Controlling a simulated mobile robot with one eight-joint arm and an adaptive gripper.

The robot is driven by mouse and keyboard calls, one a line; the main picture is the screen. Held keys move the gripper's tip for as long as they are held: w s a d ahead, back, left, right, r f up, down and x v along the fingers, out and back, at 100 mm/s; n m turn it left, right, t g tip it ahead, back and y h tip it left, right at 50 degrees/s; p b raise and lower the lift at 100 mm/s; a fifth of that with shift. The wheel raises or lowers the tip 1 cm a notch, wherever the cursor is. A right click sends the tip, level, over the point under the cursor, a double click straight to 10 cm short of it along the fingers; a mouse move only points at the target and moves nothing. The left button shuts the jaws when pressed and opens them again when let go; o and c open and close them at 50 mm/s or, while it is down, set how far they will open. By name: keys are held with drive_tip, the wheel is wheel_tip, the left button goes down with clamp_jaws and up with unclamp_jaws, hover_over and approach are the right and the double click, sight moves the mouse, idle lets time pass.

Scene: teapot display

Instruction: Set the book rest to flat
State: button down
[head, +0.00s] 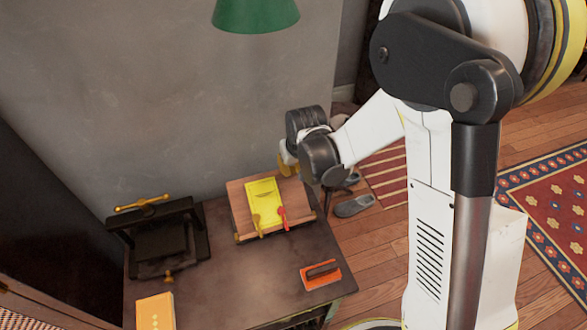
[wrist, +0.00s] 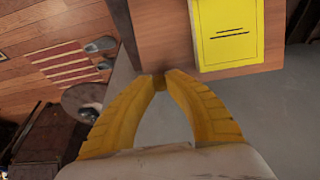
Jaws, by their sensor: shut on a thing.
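The book rest (head: 238,207) stands on the dark table against the wall, its brown wooden board tilted up toward the back. A yellow book (head: 262,192) lies on the board, with a yellow clip and a red clip at its lower edge. My gripper (head: 288,165) is at the board's upper right edge. In the wrist view, the yellow fingertips (wrist: 160,78) come together at the edge of the wooden board (wrist: 160,40), beside the yellow book (wrist: 228,32). They are shut on the book rest there; the exact contact is partly hidden by the fingers.
A black book press (head: 160,240) stands left on the table (head: 225,270). An orange block with a dark handle (head: 320,274) lies at the front right, and an orange book (head: 155,311) at the front left. A green lamp shade (head: 255,14) hangs above. Slippers (head: 354,206) lie on the floor.

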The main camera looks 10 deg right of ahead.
drive_tip(key=shift+w+a+f+g+b, duration=0.1)
drive_tip(key=shift+w+f+g+b, duration=0.25)
drive_tip(key=shift+w+f+g, duration=0.35)
drive_tip(key=shift+w+a+f+g+b, duration=0.1)
drive_tip(key=shift+w+f+g+b, duration=0.3)
drive_tip(key=shift+f, duration=0.45)
drive_tip(key=shift+w+a+f+b, duration=0.1)
drive_tip(key=shift+w+f+b, duration=0.25)
drive_tip(key=shift+f, duration=0.35)
drive_tip(key=shift+w+a+f+b, duration=0.1)
drive_tip(key=shift+w+f+b, duration=0.2)
drive_tip(key=shift+f+b, duration=0.3)
drive_tip(key=shift+w+f+b, duration=0.3)
drive_tip(key=shift+f, duration=0.6)
drive_tip(key=c, duration=1.3)
unclamp_jaws()
drive_tip(key=shift+w+f, duration=0.15)
drive_tip(key=shift+w, duration=0.05)
drive_tip(key=shift+s, duration=0.1)
drive_tip(key=shift+r, duration=0.2)
drive_tip(key=r, duration=0.4)
drive_tip(key=s+r, duration=0.1)
drive_tip(key=r, duration=0.6)
drive_tip(key=shift+s+d+r, duration=0.15)
drive_tip(key=shift+s+r, duration=0.2)
